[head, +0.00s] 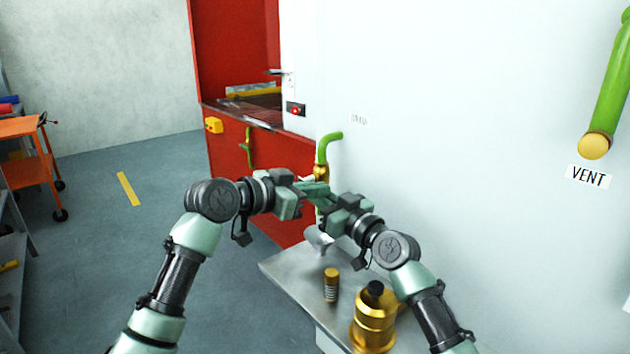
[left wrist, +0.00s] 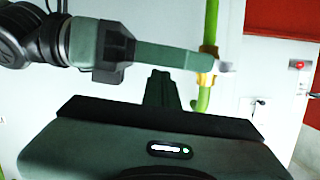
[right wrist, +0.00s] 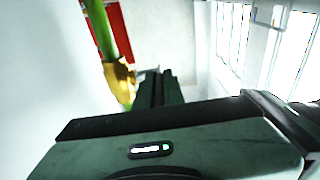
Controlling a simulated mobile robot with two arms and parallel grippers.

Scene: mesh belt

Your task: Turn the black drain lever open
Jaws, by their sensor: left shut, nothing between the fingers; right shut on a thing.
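The green drain pipe (head: 323,150) comes out of the white wall, with a brass valve (head: 321,170) below its bend. The valve also shows in the left wrist view (left wrist: 207,62) and the right wrist view (right wrist: 120,78). My right gripper (head: 321,198) is shut at the valve, its fingers against it in the left wrist view. The black lever is hidden there, apparently between those fingers. A small pale piece (left wrist: 225,67) sticks out beside the valve. My left gripper (head: 312,188) is shut and empty, close beside the right fingers.
A metal table (head: 290,268) below my arms bears a grey cylinder (head: 318,238), a small brass-capped cylinder (head: 331,284) and a large brass vessel (head: 373,325). A red machine (head: 227,150) stands behind. A green vent pipe (head: 608,90) is far right. The floor at left is mostly clear.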

